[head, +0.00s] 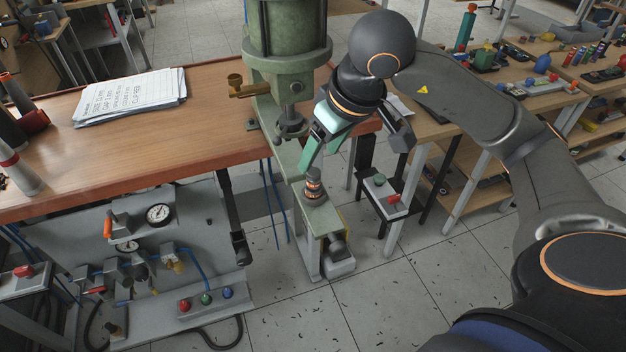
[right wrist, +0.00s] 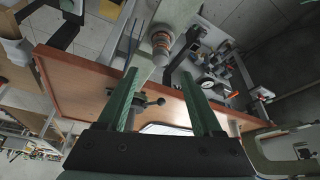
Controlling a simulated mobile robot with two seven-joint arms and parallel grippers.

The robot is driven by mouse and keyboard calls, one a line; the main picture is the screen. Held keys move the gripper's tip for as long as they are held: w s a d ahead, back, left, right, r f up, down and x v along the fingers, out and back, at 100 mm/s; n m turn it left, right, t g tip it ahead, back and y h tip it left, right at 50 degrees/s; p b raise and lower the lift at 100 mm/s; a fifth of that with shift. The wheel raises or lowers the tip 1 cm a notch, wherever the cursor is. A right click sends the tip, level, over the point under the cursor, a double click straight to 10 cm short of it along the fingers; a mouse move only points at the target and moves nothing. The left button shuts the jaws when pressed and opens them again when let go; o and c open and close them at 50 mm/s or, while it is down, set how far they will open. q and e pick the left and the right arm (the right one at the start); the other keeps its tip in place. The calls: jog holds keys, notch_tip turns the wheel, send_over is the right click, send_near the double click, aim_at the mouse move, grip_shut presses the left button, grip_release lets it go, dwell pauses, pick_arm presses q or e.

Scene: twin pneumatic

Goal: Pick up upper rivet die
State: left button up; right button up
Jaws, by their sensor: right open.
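A small round metal die with orange-copper bands (head: 314,187) stands upright on the lower arm of the green press; I take it for the rivet die, but cannot tell whether it is the upper one or a stack. It also shows in the right wrist view (right wrist: 161,42), just beyond the fingertips and roughly centred between them. My right gripper (head: 316,158) is open and empty, its green fingers pointing down close above the die. In the right wrist view its fingers (right wrist: 158,74) are spread apart with a clear gap. My left gripper is not in view.
The press head and ram (head: 290,118) stand close left of my right gripper, with a brass fitting (head: 248,88) on the side. The wooden bench (head: 120,140) carries papers (head: 130,97). A gauge panel (head: 150,245) stands below. Another workbench (head: 530,95) is at right.

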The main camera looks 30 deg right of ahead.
aim_at(315, 172)
jog(key=shift+x, duration=0.8)
jog(key=x, duration=0.4)
jog(key=shift+s+f, duration=0.25)
jog(key=shift+f, duration=0.1)
jog(key=shift+w+f, duration=0.2)
jog(key=shift+f, duration=0.2)
grip_shut()
